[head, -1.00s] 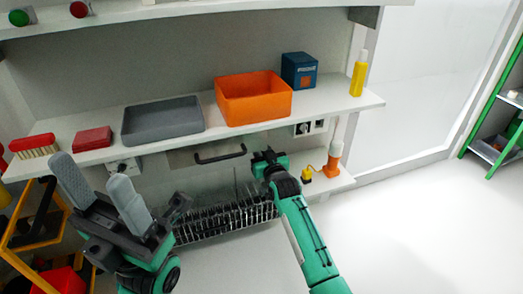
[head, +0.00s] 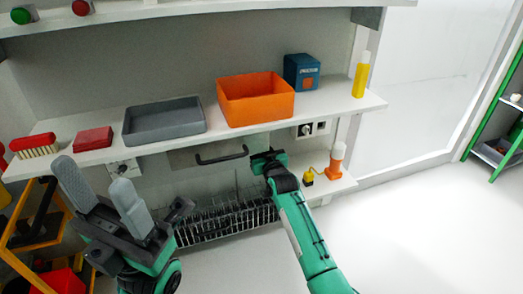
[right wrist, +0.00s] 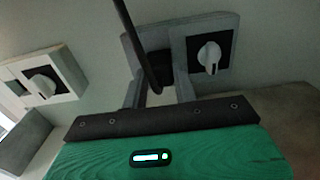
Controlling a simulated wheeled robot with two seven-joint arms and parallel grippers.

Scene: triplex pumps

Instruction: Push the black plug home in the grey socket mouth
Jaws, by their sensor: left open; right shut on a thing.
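My right gripper (head: 268,160) is below the shelf front, near the wall under the orange bin. In the right wrist view its two grey fingers (right wrist: 158,70) are shut on the black plug (right wrist: 155,64), with a black cable (right wrist: 136,40) crossing in front. The plug is in front of the left part of a grey wall plate (right wrist: 180,35); its tip and the socket mouth behind it are hidden, so I cannot tell how deep it sits. That plate carries a white knob on a black square (right wrist: 209,55). My left gripper (head: 100,195) is open and empty at the lower left.
A second plate with a white knob (right wrist: 42,85) is at the left in the wrist view. The shelf holds an orange bin (head: 255,98), grey tray (head: 164,120) and blue box (head: 301,72). A black handle (head: 221,155) and a wire rack (head: 225,222) are near the right gripper.

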